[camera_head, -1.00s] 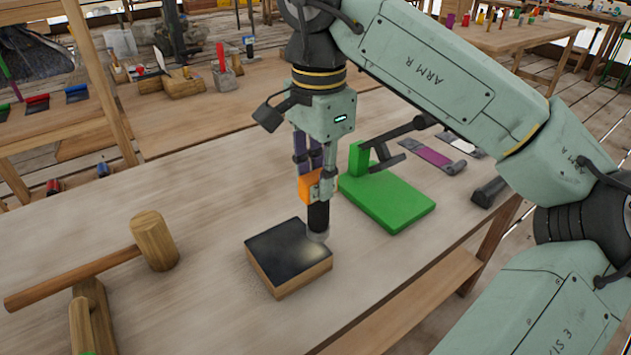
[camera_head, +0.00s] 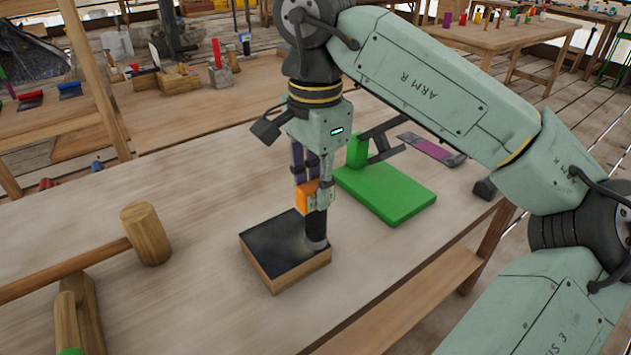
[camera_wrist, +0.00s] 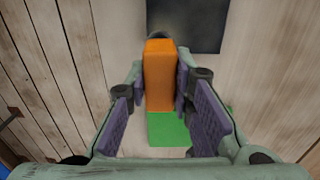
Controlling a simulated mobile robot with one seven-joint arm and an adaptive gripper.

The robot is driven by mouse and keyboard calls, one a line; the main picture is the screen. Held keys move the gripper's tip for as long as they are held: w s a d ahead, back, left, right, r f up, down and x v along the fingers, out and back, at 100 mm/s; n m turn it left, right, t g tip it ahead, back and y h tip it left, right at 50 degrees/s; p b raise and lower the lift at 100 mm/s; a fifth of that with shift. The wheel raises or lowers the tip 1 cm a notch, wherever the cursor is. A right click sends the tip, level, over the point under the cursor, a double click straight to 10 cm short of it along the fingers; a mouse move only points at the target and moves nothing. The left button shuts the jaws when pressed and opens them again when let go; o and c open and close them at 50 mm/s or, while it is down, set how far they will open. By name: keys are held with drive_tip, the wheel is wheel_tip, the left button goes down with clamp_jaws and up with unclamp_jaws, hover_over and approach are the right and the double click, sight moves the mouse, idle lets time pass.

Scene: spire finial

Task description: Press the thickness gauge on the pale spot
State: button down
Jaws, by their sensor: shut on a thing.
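The thickness gauge has an orange body, a black barrel (camera_head: 317,224) and a grey foot. My gripper (camera_head: 313,190) is shut on the orange body and holds the gauge upright. The foot is at the right part of the dark top of a wooden block (camera_head: 275,245); it looks to be touching, but I cannot be sure. The pale spot is largely hidden by the foot, with only a faint lighter patch beside it. In the wrist view the orange body (camera_wrist: 160,75) sits between the fingers, and the dark block top (camera_wrist: 190,25) lies beyond it.
A green stand (camera_head: 388,193) with a dark arm stands right behind the gauge. A wooden mallet (camera_head: 147,235) lies at the left. A purple-faced tool (camera_head: 432,149) and a dark piece (camera_head: 485,189) are near the right edge.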

drive_tip(key=shift+f, duration=0.1)
drive_tip(key=c, duration=1.3)
unclamp_jaws()
